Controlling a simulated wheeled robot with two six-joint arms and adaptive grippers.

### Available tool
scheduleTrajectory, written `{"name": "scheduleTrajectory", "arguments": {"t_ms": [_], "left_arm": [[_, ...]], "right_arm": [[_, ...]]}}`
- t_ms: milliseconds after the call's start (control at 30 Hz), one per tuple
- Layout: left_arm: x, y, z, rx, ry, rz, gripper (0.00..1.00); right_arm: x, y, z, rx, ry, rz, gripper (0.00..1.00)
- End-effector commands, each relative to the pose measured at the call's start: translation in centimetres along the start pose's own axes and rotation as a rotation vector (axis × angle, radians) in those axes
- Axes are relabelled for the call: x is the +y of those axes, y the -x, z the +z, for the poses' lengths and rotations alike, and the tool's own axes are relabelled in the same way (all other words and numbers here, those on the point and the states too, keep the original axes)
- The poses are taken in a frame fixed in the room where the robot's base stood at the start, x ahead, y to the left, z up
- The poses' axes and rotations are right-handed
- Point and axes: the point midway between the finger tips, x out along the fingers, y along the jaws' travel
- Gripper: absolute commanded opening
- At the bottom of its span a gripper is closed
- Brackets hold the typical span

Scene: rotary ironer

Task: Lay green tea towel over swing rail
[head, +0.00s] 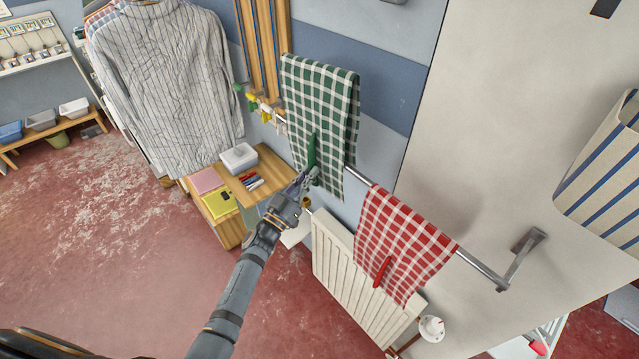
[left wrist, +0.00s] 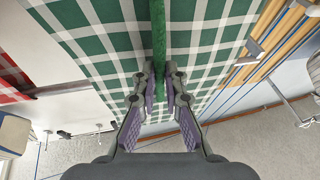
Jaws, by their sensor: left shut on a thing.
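The green and white checked tea towel (head: 325,90) hangs in front of the wall at the left end of the metal swing rail (head: 480,268). A green grip bar (head: 312,148) runs along its face. My left gripper (head: 308,180) is at the lower end of this bar. In the left wrist view the fingers (left wrist: 159,85) are shut on the green bar (left wrist: 159,40), with the checked cloth (left wrist: 105,40) behind. The rail meets the towel's right edge; the part behind the cloth is hidden, so I cannot tell whether the towel rests on it. My right gripper is not in view.
A red checked towel (head: 400,240) with a red bar hangs over the rail to the right. A white radiator (head: 340,275) stands below. A striped shirt (head: 165,85) and a small wooden desk (head: 265,180) are at left. The red floor at left is open.

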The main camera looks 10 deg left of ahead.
Motion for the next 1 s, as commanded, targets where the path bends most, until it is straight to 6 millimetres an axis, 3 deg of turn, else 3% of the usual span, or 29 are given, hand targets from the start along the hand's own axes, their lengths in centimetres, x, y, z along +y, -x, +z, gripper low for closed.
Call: {"name": "scheduleTrajectory", "arguments": {"t_ms": [1000], "left_arm": [[1.0, -3.9, -11.4, 0.004, -0.002, 0.000, 0.00]], "right_arm": [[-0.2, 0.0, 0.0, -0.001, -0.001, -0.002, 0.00]]}}
